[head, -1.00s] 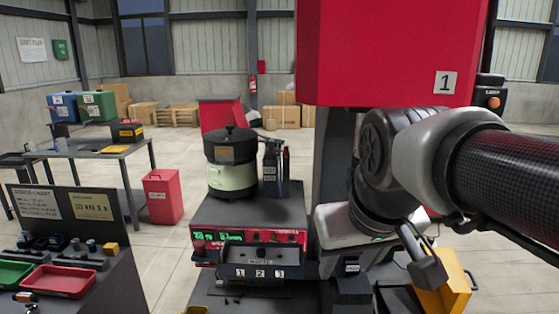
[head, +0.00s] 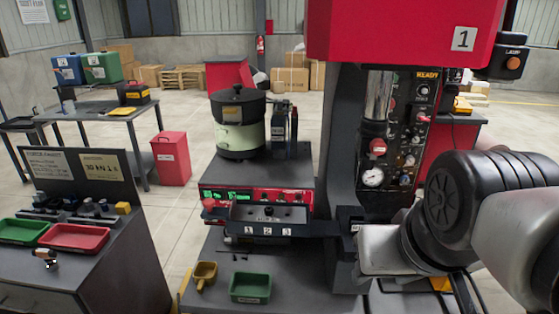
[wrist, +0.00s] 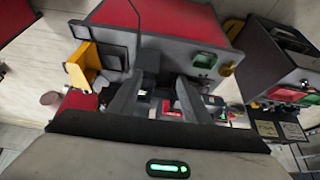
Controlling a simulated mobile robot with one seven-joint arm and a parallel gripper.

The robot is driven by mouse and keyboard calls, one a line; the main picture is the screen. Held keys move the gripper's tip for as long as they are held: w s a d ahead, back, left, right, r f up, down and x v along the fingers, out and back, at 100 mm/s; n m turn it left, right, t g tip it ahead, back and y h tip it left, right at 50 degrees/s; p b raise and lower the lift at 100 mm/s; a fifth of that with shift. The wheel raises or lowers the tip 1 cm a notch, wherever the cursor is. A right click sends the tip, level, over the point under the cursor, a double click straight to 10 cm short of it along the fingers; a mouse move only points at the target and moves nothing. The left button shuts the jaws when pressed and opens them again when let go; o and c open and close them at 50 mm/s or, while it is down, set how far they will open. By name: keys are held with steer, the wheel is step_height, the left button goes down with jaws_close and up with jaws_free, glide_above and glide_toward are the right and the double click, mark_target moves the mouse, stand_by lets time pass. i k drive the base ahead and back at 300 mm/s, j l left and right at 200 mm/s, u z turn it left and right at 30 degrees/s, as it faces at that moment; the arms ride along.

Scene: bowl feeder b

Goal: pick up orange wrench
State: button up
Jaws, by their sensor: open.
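I cannot make out an orange wrench in either view. My gripper (wrist: 158,98) shows in the wrist view with its two dark fingers apart and nothing visible between them. In the head view my arm reaches in from the right, with its pale hand in front of the press column; the fingertips cannot be told apart there from the dark machine parts.
A green tray (head: 250,288) and a yellow scoop (head: 205,274) sit on the bench below the feeder controls (head: 265,215). A bowl feeder (head: 239,125) stands behind. The left cabinet holds a red tray (head: 74,238) and another green tray (head: 22,231).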

mark_target(51, 266)
steer(key=u, duration=2)
steer(key=i+j+z, duration=0.1)
steer(key=z, duration=0.35)
steer(key=i+j+z, duration=0.2)
steer(key=z, duration=0.25)
steer(key=i+j+z, duration=0.1)
steer(key=z, duration=0.4)
steer(key=j, duration=0.1)
